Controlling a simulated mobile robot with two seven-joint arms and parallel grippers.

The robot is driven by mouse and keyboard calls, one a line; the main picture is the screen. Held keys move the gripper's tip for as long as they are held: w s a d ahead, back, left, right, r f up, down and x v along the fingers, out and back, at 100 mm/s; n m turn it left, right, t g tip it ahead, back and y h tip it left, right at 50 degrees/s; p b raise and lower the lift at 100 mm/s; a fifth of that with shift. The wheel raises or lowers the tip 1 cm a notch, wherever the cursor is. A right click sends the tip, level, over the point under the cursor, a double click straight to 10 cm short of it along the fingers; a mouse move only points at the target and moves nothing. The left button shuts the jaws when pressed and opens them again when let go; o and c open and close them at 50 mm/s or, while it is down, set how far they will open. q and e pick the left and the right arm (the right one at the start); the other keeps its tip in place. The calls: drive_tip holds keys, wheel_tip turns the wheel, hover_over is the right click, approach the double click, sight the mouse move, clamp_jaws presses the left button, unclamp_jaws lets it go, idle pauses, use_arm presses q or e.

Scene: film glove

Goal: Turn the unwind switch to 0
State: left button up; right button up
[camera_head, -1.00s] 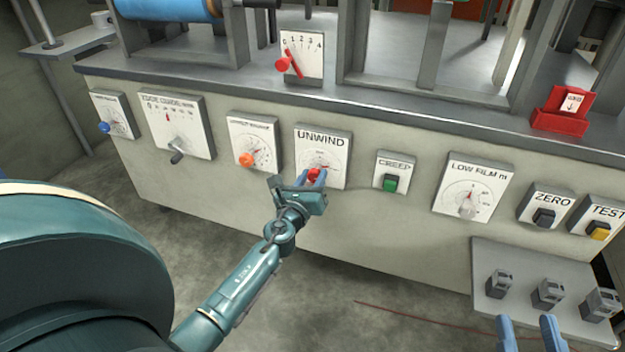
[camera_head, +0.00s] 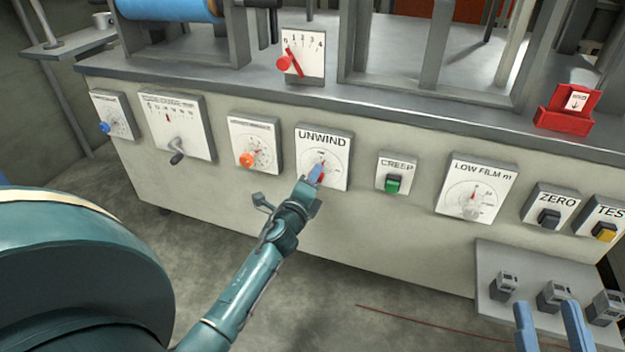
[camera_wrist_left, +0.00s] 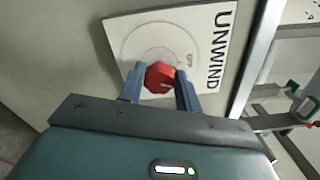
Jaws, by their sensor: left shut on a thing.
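The unwind switch is a red knob on a white panel (camera_head: 336,150) lettered UNWIND, on the machine's front. The red knob (camera_wrist_left: 159,77) shows between both blue fingertips in the left wrist view. My left gripper (camera_wrist_left: 160,88) is shut on this knob, with one finger on each side. In the head view my left gripper (camera_head: 316,174) covers much of the knob, and its fingers are turned nearly edge-on. My right gripper (camera_head: 550,328) shows only as two blue fingers, apart and empty, at the bottom right.
To the left are dials with an orange knob (camera_head: 247,160) and a blue knob (camera_head: 104,127). To the right are the green creep button (camera_head: 393,184) and the low film dial (camera_head: 473,187). Metal blocks on a shelf (camera_head: 487,262) stand near my right gripper.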

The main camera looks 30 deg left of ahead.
use_arm(q)
drive_tip(key=shift+n, duration=2.1)
use_arm(e)
drive_tip(key=shift+s+f, duration=0.15)
drive_tip(key=shift+f, duration=0.3)
use_arm(q)
drive_tip(key=o, duration=1)
drive_tip(key=shift+c, duration=0.2)
